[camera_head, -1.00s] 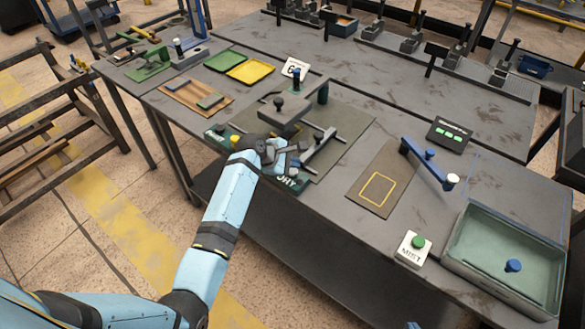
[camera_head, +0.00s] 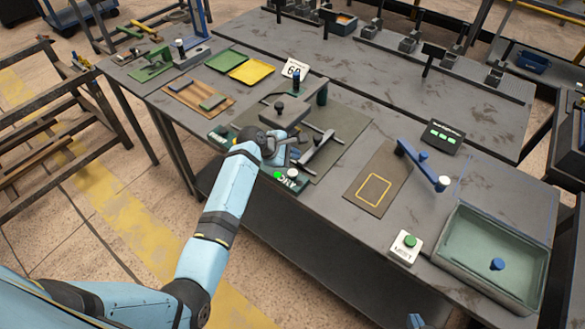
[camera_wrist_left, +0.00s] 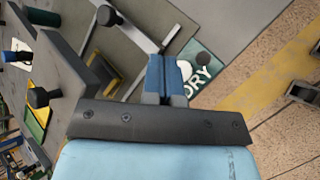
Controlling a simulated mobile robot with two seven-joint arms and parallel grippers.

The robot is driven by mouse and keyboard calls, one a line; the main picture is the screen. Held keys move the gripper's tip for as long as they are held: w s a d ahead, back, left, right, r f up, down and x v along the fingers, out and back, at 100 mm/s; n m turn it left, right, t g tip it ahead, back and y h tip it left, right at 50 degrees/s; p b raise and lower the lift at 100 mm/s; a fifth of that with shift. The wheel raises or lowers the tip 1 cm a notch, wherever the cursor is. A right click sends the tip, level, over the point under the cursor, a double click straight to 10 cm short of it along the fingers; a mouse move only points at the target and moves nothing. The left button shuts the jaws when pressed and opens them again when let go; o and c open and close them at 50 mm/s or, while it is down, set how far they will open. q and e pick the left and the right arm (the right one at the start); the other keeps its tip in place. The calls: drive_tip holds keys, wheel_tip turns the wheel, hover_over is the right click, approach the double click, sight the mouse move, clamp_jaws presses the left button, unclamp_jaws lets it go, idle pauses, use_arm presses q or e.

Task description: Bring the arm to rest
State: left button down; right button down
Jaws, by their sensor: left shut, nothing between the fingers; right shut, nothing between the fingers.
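My left gripper (camera_head: 284,154) hangs over the front edge of the press-like fixture (camera_head: 287,113) on the near bench. In the left wrist view its blue fingers (camera_wrist_left: 165,80) are closed together with nothing between them. Beyond them is a dark green plate marked DRY (camera_wrist_left: 196,72) with a white round top on it. My left arm reaches in from the lower left and covers part of the fixture's front.
To the right are a dark mat with a yellow outline (camera_head: 366,205), a blue lever (camera_head: 423,164), a white box with a green button (camera_head: 404,248) and a green-lined tray (camera_head: 450,275). Open floor lies left of the bench.

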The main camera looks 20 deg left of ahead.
use_arm(q)
drive_tip(key=shift+f, duration=0.1)
idle(0.6)
drive_tip(key=shift+s+a+f, duration=0.1)
drive_tip(key=shift+s+f, duration=0.15)
drive_tip(key=shift+f, duration=0.05)
drive_tip(key=s+a+f+m+t+y, duration=0.1)
drive_tip(key=s+a+f+m+y, duration=0.1)
drive_tip(key=s+f+m, duration=0.45)
drive_tip(key=s+a+f+m+t+y, duration=0.1)
drive_tip(key=s+a+f+m+y, duration=0.15)
drive_tip(key=s, duration=0.75)
drive_tip(key=s+d+r+m+t, duration=0.1)
drive_tip(key=s+m, duration=0.5)
drive_tip(key=s, duration=0.2)
drive_tip(key=s+d+r+m+t+h, duration=0.1)
drive_tip(key=s+d+r+m, duration=0.1)
drive_tip(key=s+m, duration=0.4)
drive_tip(key=s, duration=0.3)
drive_tip(key=shift+s+d, duration=0.15)
drive_tip(key=shift+d, duration=0.1)
